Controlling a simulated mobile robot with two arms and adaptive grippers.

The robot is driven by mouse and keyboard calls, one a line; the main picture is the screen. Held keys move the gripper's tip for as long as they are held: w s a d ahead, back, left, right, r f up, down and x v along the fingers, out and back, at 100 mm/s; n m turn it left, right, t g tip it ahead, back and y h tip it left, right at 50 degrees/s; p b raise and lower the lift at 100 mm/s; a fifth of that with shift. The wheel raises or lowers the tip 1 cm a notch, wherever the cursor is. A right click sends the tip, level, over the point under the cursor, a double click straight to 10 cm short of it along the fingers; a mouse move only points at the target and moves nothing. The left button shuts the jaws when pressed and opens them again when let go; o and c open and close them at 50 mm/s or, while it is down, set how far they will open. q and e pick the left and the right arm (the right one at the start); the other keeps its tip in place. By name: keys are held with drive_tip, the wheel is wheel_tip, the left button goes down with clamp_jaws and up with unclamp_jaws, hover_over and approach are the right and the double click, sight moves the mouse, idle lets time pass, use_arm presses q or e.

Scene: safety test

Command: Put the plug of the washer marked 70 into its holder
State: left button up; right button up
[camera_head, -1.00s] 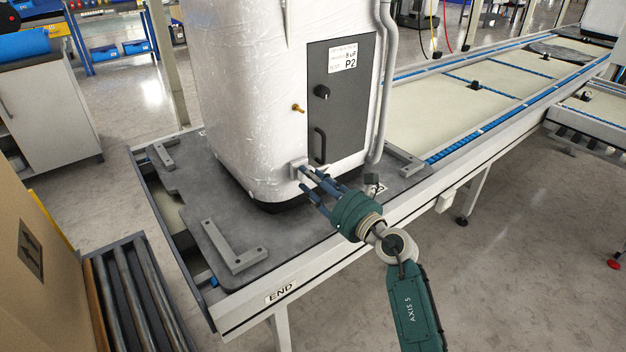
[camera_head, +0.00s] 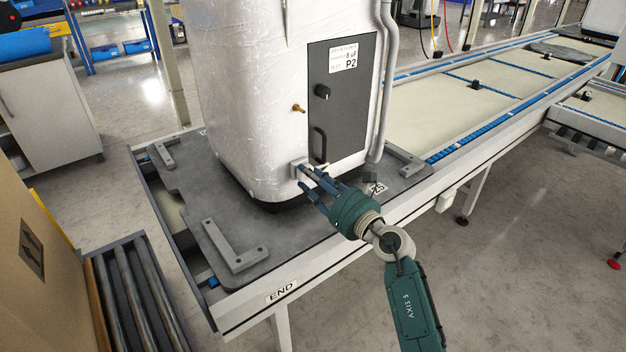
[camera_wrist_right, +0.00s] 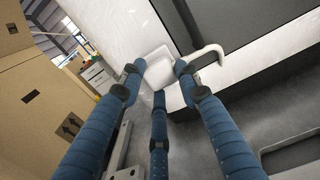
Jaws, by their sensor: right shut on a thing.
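The white wrapped washer (camera_head: 250,110) stands upright on a grey pallet plate, its dark panel (camera_head: 341,100) labelled P2. I cannot make out a 70. My right gripper (camera_head: 306,179) is at the washer's lower front, its blue fingers shut on the plug. In the right wrist view the fingertips (camera_wrist_right: 157,75) close around a small white block (camera_wrist_right: 158,67) against the washer's wall, with a white curved cord (camera_wrist_right: 207,52) beside it. Plug and holder are hard to tell apart there; the fingers hide part of them. My left gripper is not in view.
The pallet plate (camera_head: 215,185) has raised corner brackets (camera_head: 235,252) around the washer. A grey pipe (camera_head: 384,100) runs down the washer's right side. The conveyor (camera_head: 430,100) extends to the back right.

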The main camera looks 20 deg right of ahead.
drive_tip(key=shift+w, duration=0.2)
drive_tip(key=o, duration=1.3)
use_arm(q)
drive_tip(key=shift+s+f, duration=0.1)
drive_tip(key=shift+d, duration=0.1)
use_arm(e)
drive_tip(key=v, duration=0.8)
drive_tip(key=shift+s, duration=0.1)
